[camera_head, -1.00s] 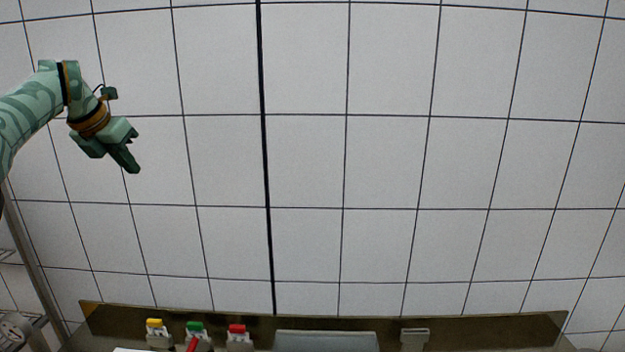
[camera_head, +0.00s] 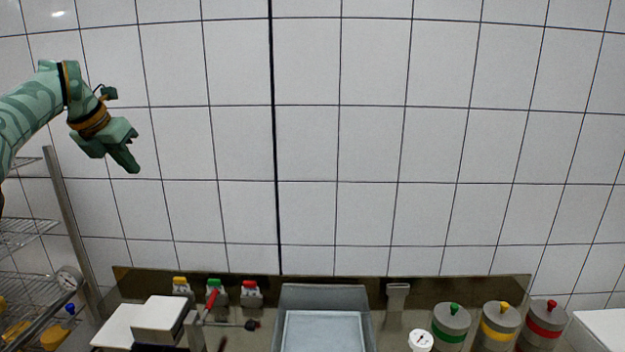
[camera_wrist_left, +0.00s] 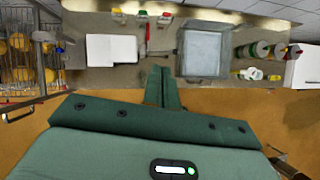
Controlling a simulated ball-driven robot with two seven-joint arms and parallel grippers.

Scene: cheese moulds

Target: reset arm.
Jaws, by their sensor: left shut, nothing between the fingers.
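My left gripper (camera_head: 134,168) is raised at the upper left of the head view, in front of the tiled wall and well above the counter. Its fingers are shut together with nothing between them. In the left wrist view the closed fingers (camera_wrist_left: 162,88) point toward the counter and touch nothing. My right gripper is in neither view.
A counter along the wall holds a grey tray (camera_head: 280,300), several lidded cylinders including a green-banded one (camera_head: 451,325), a white block (camera_head: 160,318) and a white gauge (camera_head: 420,340). A wire rack (camera_head: 25,238) stands at the left. The air around the gripper is clear.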

